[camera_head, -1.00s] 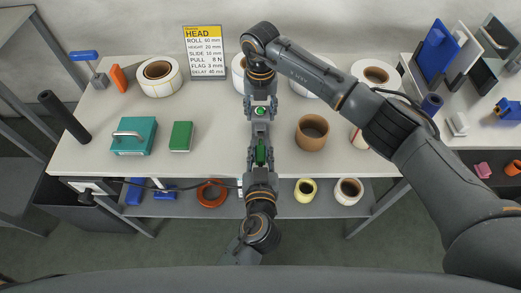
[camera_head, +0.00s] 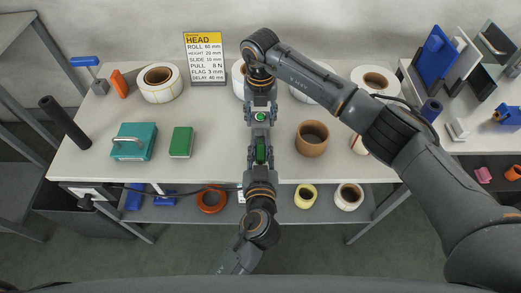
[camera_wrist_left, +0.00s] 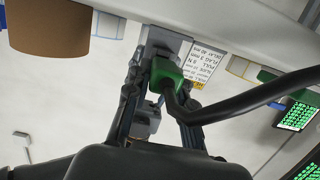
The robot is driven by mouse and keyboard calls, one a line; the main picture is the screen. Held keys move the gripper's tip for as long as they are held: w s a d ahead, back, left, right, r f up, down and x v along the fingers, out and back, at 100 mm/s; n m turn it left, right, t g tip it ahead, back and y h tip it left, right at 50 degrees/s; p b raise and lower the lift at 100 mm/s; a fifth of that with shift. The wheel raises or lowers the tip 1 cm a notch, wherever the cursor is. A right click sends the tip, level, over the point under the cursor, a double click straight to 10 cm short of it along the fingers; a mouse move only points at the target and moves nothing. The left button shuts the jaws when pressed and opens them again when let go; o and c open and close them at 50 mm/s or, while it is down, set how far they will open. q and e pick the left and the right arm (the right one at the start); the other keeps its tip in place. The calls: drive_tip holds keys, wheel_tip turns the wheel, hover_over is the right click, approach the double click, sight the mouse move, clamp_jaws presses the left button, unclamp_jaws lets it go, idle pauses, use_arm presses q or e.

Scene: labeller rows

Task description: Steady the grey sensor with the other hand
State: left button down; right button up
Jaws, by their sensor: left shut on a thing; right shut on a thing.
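My right gripper (camera_head: 260,113) comes down from the top. It is shut on a small grey part with a green spot, which I take to be the grey sensor (camera_head: 260,117), mostly hidden by the fingers. My left gripper (camera_head: 261,142) points up at it from below, shut on a green plug (camera_head: 261,152). In the left wrist view the green plug (camera_wrist_left: 165,74) sits between the left fingertips, with a black cable running right. A grey block (camera_wrist_left: 166,42) lies just beyond it. I cannot tell whether plug and sensor touch.
Both hands are above the front of the white table (camera_head: 225,160). A brown roll (camera_head: 312,137) stands close on the right. A green box (camera_head: 181,142) and a teal case (camera_head: 134,142) are on the left. White label rolls (camera_head: 160,83) stand behind. The cable (camera_head: 150,187) trails left.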

use_arm(q)
drive_tip(key=shift+w, duration=0.15)
drive_tip(key=c, duration=1.1)
unclamp_jaws()
drive_tip(key=shift+o, duration=0.2)
drive_tip(key=s+r, duration=0.2)
drive_tip(key=s, duration=1)
drive_tip(key=shift+r, duration=0.2)
drive_tip(key=shift+w, duration=0.1)
use_arm(e)
drive_tip(key=o, duration=1.2)
